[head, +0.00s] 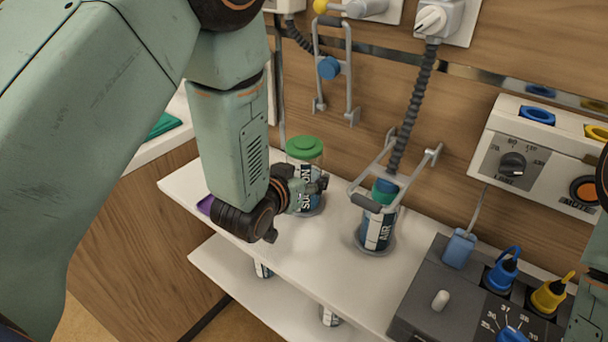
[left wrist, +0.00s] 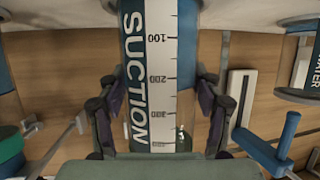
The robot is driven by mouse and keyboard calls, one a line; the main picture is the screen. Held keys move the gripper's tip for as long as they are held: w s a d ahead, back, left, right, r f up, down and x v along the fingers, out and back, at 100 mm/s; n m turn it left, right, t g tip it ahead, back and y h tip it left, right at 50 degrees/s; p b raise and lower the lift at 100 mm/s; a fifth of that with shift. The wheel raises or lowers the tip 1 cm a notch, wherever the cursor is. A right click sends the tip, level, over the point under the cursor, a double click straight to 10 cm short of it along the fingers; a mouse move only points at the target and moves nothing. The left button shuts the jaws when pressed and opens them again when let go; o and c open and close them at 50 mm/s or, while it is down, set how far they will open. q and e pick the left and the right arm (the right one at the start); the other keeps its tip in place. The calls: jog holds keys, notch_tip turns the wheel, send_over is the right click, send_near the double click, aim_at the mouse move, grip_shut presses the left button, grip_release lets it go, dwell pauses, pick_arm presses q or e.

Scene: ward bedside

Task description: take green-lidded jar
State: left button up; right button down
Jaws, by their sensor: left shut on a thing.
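The green-lidded jar (head: 304,150) stands upright on the white shelf, with SUCTION on its label. My left gripper (head: 312,187) reaches it from the left and front and is shut around its body below the lid. In the left wrist view the jar (left wrist: 160,60) fills the middle, its label and scale clear, with dark fingers of the gripper (left wrist: 160,108) on both sides. The lid is out of that view. My right gripper is not in view.
The white shelf (head: 290,255) has bare room in front. A grey device (head: 415,320) with knobs and plugs sits front right. A control panel (head: 530,150) is on the wall.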

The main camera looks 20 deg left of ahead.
pick_arm(q)
jog(key=shift+s+d, duration=0.1)
jog(key=shift+d, duration=0.1)
jog(key=shift+c, duration=1.4)
jog(key=shift+a, duration=0.1)
jog(key=c, duration=0.3)
jog(key=shift+r, duration=0.15)
